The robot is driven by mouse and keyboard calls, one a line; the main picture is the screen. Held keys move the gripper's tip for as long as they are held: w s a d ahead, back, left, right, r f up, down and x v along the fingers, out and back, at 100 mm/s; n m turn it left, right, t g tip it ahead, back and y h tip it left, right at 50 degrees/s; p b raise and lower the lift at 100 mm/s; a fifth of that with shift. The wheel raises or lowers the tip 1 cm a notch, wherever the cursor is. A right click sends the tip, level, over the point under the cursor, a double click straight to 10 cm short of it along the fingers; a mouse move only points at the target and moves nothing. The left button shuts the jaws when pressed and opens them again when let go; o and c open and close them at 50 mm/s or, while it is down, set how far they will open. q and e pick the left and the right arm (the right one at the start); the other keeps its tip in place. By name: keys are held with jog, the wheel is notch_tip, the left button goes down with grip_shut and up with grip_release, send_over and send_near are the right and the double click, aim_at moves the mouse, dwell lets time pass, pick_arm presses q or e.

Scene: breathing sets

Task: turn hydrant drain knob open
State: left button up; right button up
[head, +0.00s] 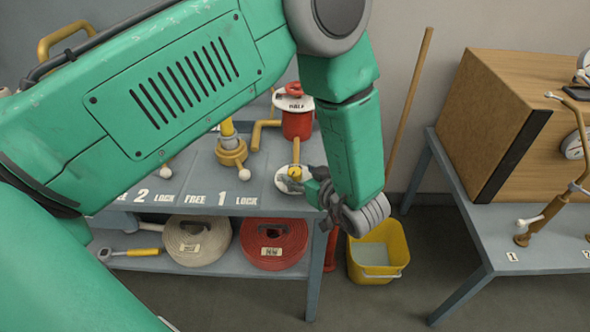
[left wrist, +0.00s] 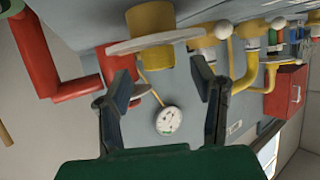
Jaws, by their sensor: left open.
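A red hydrant-like body (head: 297,122) with a white disc marked HALF and a red top handle stands at the back of the grey bench. In front of it a small yellow knob (head: 295,171) sits over a round white dial plate (head: 283,182). My left gripper (head: 308,186) is open beside the knob, just to its right, and partly covers the plate; I cannot tell whether it touches. In the left wrist view the open fingers (left wrist: 163,105) have a white disc (left wrist: 155,43) with a yellow cylinder above them, and no thing is clearly gripped. My right gripper is out of view.
Yellow valve fittings (head: 231,152) with white ball levers stand left of the knob. Rolled hoses (head: 275,243) lie on the lower shelf. A yellow bucket (head: 379,252) stands on the floor, and a second table (head: 465,225) with a wooden cabinet is at the right.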

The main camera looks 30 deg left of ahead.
aim_at(297, 172)
pick_arm(q)
jog(key=x, duration=0.3)
jog(key=shift+a, duration=0.1)
jog(key=shift+w, duration=0.1)
grip_shut()
jog(key=shift+n+g+y+b, duration=0.3)
jog(key=shift+n+g+y, duration=0.1)
jog(key=shift+n+g, duration=1.6)
jog(key=shift+g, duration=0.2)
jog(key=shift+y, duration=0.3)
grip_release()
